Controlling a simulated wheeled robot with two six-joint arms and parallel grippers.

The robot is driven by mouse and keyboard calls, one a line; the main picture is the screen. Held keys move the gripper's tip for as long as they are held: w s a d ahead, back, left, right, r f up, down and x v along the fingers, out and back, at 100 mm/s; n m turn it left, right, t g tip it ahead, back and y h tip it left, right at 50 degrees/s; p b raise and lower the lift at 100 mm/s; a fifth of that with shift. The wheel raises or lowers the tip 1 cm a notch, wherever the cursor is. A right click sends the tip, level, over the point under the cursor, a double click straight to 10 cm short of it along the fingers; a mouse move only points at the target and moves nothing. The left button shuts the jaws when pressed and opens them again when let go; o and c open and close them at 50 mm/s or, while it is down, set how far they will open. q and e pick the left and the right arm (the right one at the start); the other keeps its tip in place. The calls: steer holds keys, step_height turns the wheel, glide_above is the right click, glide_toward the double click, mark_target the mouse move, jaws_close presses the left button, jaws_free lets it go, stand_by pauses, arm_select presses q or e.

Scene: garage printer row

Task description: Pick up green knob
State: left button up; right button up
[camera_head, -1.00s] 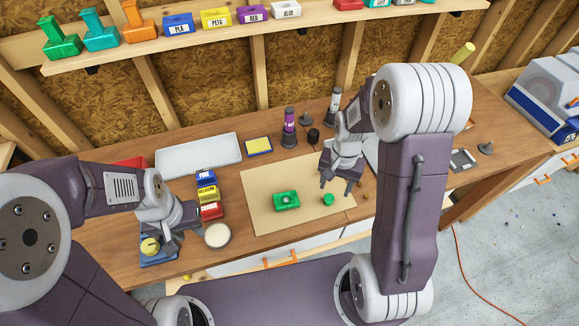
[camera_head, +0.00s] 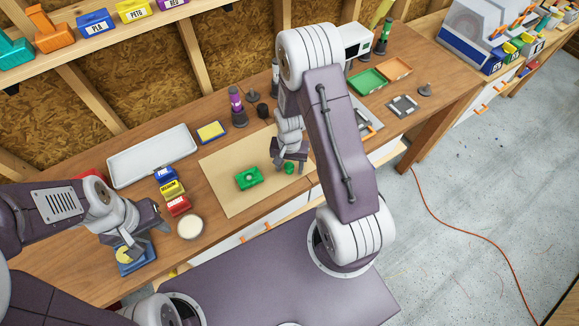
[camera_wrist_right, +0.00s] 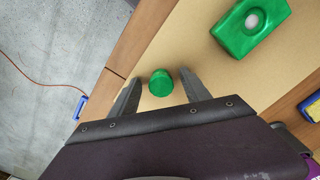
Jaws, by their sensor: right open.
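The green knob (camera_head: 289,168) is a small round piece on the tan mat (camera_head: 222,205), right of a green block (camera_head: 248,178). In the right wrist view the knob (camera_wrist_right: 161,83) sits between the two open fingers of my right gripper (camera_wrist_right: 160,79), with a gap on both sides. The green block (camera_wrist_right: 250,27) with a pale round spot lies at upper right there. In the head view my right gripper (camera_head: 289,167) is right over the knob and partly hides it. My left gripper (camera_head: 138,243) is at lower left, by a yellow round piece; its fingers are unclear.
A white tray (camera_head: 152,156), blue, yellow and red small boxes (camera_head: 172,187) and a round pale dish (camera_head: 190,227) stand left of the mat. A purple bottle (camera_head: 236,106) stands behind it. Green and orange trays (camera_head: 367,81) lie at the far right of the bench.

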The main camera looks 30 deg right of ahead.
mark_target(292, 166)
steer(key=shift+w, duration=0.15)
jaws_close()
steer(key=shift+r, duration=0.3)
steer(key=r, duration=0.2)
steer(key=r+b, duration=0.1)
steer(key=r, duration=0.1)
steer(key=shift+s+d, duration=0.25)
steer(key=shift+s, duration=0.15)
steer(key=s+d+r, duration=0.6)
steer(key=s, duration=0.2)
steer(key=shift+s+d+r+b, duration=0.15)
steer(key=shift+s+r+b, duration=0.05)
steer(key=shift+s+b, duration=0.25)
